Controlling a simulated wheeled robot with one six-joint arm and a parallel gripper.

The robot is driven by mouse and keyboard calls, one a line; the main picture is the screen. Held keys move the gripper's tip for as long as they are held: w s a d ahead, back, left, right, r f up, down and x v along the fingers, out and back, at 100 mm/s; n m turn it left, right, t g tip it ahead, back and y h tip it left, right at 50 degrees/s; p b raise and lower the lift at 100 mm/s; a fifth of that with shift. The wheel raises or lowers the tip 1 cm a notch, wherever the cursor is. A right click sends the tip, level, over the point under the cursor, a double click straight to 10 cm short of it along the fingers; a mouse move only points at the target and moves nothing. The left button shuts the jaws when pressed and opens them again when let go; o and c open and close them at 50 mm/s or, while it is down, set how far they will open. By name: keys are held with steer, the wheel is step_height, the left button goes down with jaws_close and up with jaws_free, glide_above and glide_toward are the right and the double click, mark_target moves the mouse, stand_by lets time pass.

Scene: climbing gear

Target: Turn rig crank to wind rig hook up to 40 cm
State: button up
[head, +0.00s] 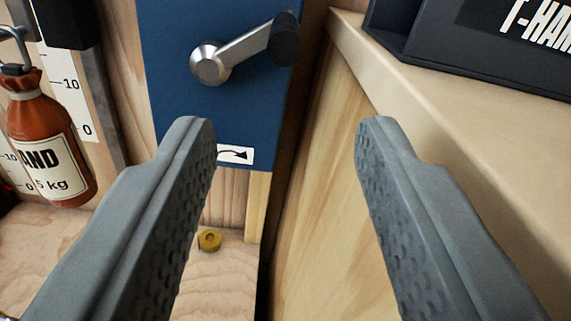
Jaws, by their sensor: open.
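The rig crank (240,52) is a silver arm with a round hub on a blue panel (170,100). Its black handle (285,40) points to the upper right. A white label with a curved arrow (236,155) is low on the panel. The rig hook (14,50) is at the upper left, with an orange sandbag (45,135) marked 5 kg hanging from it. A white scale (75,95) showing 0 and 10 stands behind the bag, whose bottom is below the 0 mark in the picture. My gripper (287,135) is open and empty, below the crank in the picture.
A wooden bench or cabinet (430,100) fills the right side, with a dark labelled bin (480,45) on top. A small yellow ring (209,240) lies on the wooden surface below the panel. A black block (65,22) is at the upper left.

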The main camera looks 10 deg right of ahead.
steer(key=shift+s, duration=1.25)
